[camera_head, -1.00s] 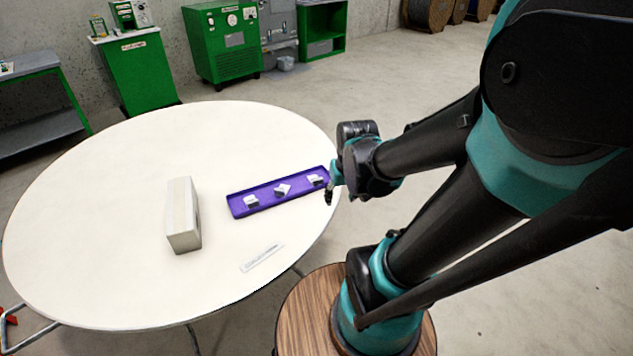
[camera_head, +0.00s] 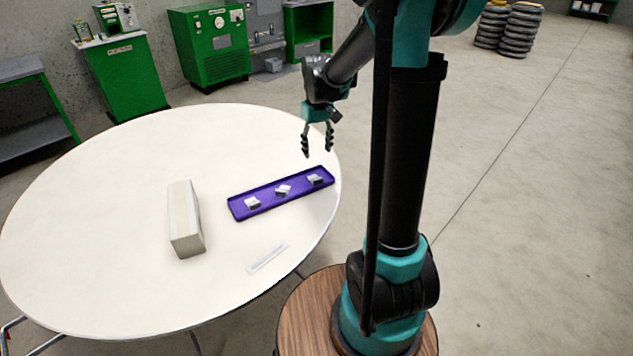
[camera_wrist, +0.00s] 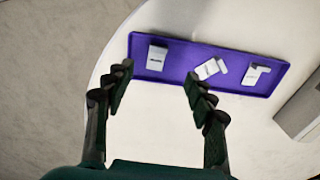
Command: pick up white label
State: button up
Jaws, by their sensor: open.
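Three small white pieces, which look like folded labels, lie in a purple tray (camera_head: 237,208): a left one (camera_head: 252,203), a middle one (camera_head: 283,190) and a right one (camera_head: 316,179). They also show in the wrist view, with the head view's right piece (camera_wrist: 157,58) at the left there. A flat, pale printed strip (camera_head: 267,258) lies on the table in front of the tray. I cannot tell which is the white label meant. My gripper (camera_head: 317,150) is open and empty, fingers pointing down, above the tray's right end. The wrist view shows the fingers (camera_wrist: 158,80) apart.
The round white table (camera_head: 110,220) carries a grey-white box (camera_head: 186,225) left of the tray; its end shows at the wrist view's right edge (camera_wrist: 300,112). Green cabinets (camera_head: 210,45) stand beyond the table. The table's left side is clear.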

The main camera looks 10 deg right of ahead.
send_over(317, 179)
notch_tip(317, 179, down, 7)
jog(key=shift+f, duration=0.1)
jog(key=shift+w+d+f, duration=0.1)
jog(key=shift+f, duration=1.2)
jog(key=shift+w+f, duration=0.1)
jog(key=shift+f, duration=1.2)
jog(key=c, duration=0.9)
